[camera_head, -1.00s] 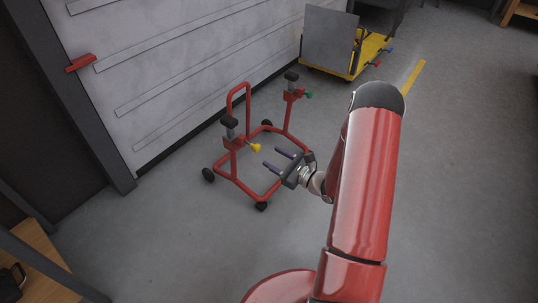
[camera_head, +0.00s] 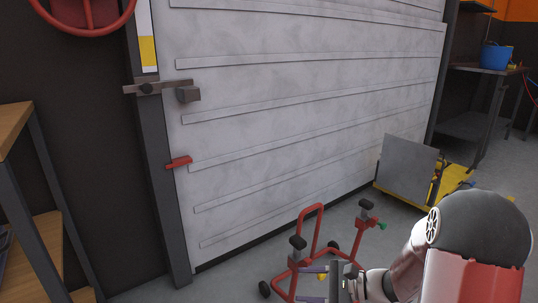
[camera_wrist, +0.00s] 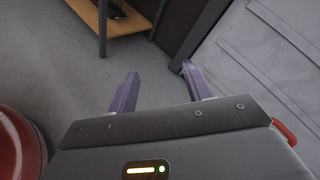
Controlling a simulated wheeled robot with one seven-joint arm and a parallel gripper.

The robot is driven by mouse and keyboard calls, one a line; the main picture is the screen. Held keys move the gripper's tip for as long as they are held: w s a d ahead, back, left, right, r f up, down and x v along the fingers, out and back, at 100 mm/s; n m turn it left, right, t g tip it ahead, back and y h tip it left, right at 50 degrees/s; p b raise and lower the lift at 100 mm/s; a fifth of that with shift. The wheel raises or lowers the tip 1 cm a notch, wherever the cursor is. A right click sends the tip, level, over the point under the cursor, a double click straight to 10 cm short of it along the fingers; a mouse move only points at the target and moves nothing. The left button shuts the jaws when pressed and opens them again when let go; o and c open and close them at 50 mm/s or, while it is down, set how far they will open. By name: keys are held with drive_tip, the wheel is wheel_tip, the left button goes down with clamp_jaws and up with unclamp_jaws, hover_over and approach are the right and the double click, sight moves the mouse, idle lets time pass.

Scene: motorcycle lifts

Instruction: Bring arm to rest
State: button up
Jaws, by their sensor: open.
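My gripper (camera_head: 327,268) shows at the bottom of the head view, in front of the red wheeled stand. In the wrist view my gripper (camera_wrist: 160,82) has its two purple-grey fingers spread apart with nothing between them. My red arm (camera_head: 470,275) fills the lower right corner of the head view, bent at a dark, rounded joint. The red stand (camera_head: 317,233) has black-topped posts and dark wheels. Its lower part is partly hidden by my gripper and the picture's edge. Whether my gripper touches the stand cannot be told.
A pale ribbed shutter (camera_head: 300,120) spans the background, with a red handle (camera_head: 179,162) and a latch (camera_head: 165,90). A yellow platform with a grey panel (camera_head: 405,165) stands at right. A wooden-topped shelf (camera_head: 15,125) is at left. Grey floor shows below in the wrist view (camera_wrist: 60,75).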

drive_tip(key=s+a+r+n+g+h+p, duration=0.1)
drive_tip(key=s+r+n+g+h, duration=0.1)
drive_tip(key=s+r+n+h, duration=0.4)
drive_tip(key=s+a+r+n+g+h+p, duration=0.1)
drive_tip(key=s+r+n+g, duration=0.15)
drive_tip(key=s, duration=0.55)
drive_tip(key=s+d+r+n+t+h+p, duration=0.2)
drive_tip(key=s+d+r+n+t+h, duration=0.3)
drive_tip(key=s+d+r+n+h, duration=0.1)
wheel_tip(320, 180, up, 3)
drive_tip(key=shift+d+f+h, duration=0.1)
drive_tip(key=shift+d+h, duration=0.4)
drive_tip(key=shift+d, duration=0.2)
